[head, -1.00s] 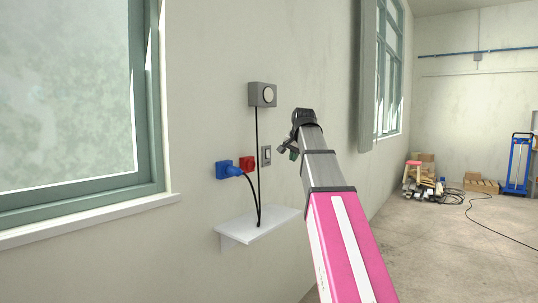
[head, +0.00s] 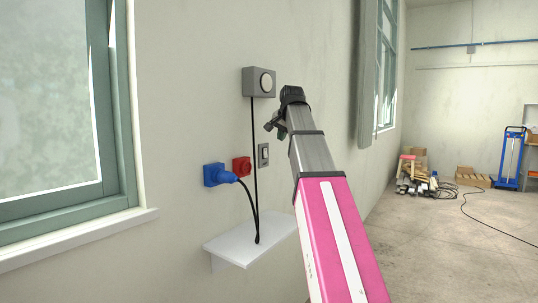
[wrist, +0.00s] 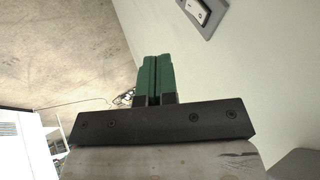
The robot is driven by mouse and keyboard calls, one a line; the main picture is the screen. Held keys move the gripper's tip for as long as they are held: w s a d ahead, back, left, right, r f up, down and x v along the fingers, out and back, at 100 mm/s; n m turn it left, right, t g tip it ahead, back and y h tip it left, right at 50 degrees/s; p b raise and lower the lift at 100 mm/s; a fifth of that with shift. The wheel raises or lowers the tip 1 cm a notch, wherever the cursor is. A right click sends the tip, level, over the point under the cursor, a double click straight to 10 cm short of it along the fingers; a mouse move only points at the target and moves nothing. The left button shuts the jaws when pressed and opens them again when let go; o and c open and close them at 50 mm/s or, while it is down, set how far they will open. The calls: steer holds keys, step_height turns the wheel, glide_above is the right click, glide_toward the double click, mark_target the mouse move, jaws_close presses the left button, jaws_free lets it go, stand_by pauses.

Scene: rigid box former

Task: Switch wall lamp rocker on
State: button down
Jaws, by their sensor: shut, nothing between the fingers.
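The rocker switch (head: 263,155) is a small grey plate with a pale rocker on the wall. It shows partly in the wrist view (wrist: 199,8), cut by the top edge. I cannot tell which way the rocker is tipped. A grey box with a pale round disc (head: 258,82), perhaps the lamp, is on the wall above it. My gripper (head: 277,130) appears just above and right of the switch in the head view. In the wrist view its green fingers (wrist: 155,66) are together and empty, apart from the switch, which lies up and to the right.
A blue plug and socket (head: 216,174) and a red socket (head: 241,167) are left of the switch. A black cable (head: 254,140) hangs down to a white shelf (head: 247,243) below. A window (head: 55,110) is at left. Open floor (head: 450,235) lies at right.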

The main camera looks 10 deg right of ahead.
mark_target(266, 153)
steer(key=w+a+f, duration=0.3)
steer(key=w+f, duration=0.5)
steer(key=shift+w+a+f, duration=0.25)
steer(key=shift+f, duration=0.1)
stand_by(0.3)
steer(key=shift+w+a+f, duration=0.1)
steer(key=shift+w+a, duration=0.1)
steer(key=shift+r, duration=0.2)
